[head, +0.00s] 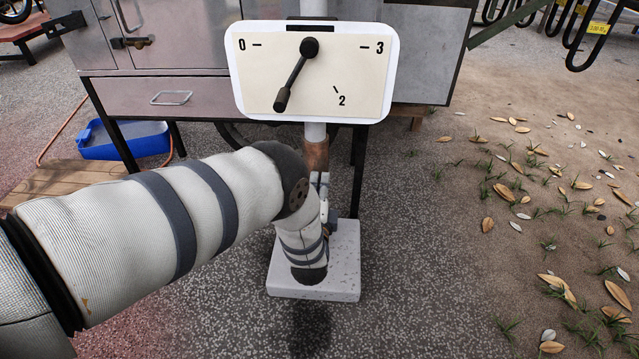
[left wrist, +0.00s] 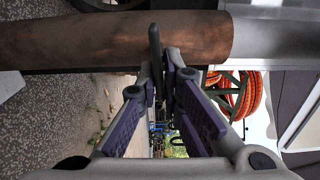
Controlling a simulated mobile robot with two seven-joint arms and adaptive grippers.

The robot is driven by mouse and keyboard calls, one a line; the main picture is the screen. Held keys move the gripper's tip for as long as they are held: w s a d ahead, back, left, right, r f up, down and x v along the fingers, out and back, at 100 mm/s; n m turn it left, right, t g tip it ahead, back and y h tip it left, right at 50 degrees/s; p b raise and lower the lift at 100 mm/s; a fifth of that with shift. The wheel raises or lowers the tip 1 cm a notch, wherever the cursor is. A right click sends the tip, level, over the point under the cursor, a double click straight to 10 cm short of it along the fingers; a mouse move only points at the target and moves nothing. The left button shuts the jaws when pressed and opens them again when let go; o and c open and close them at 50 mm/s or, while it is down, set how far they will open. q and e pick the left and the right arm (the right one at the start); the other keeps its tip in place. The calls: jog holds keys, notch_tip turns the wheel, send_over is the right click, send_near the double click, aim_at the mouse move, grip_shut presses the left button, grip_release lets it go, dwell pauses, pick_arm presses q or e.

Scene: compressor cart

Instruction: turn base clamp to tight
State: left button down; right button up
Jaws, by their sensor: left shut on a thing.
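The base clamp shows in the left wrist view as a thin dark lever (left wrist: 155,42) against a brown, copper-coloured sleeve (left wrist: 80,42). My left gripper (left wrist: 165,72) is shut on this lever, its fingers close together in front of the sleeve. In the head view my left gripper (head: 322,190) is low at the post, mostly hidden by my own arm. The brown sleeve (head: 316,153) shows just above it, but the clamp lever is hidden there. The post stands on a pale square base slab (head: 342,278). My right gripper is not in view.
A white panel (head: 365,75) marked 0, 2 and 3, with a black pointer lever (head: 293,80), is on the post above my gripper. A metal cabinet (head: 150,92) stands behind. A blue tray (head: 125,143) is at left. The ground at right is open, with scattered leaves.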

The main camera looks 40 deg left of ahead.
pick_arm(q)
jog(key=shift+s+a+f, duration=0.1)
jog(key=shift+s+f, duration=0.2)
jog(key=shift+f, duration=0.05)
jog(key=c, duration=1.8)
grip_release()
jog(key=shift+w+r, duration=0.1)
jog(key=shift+r, duration=0.05)
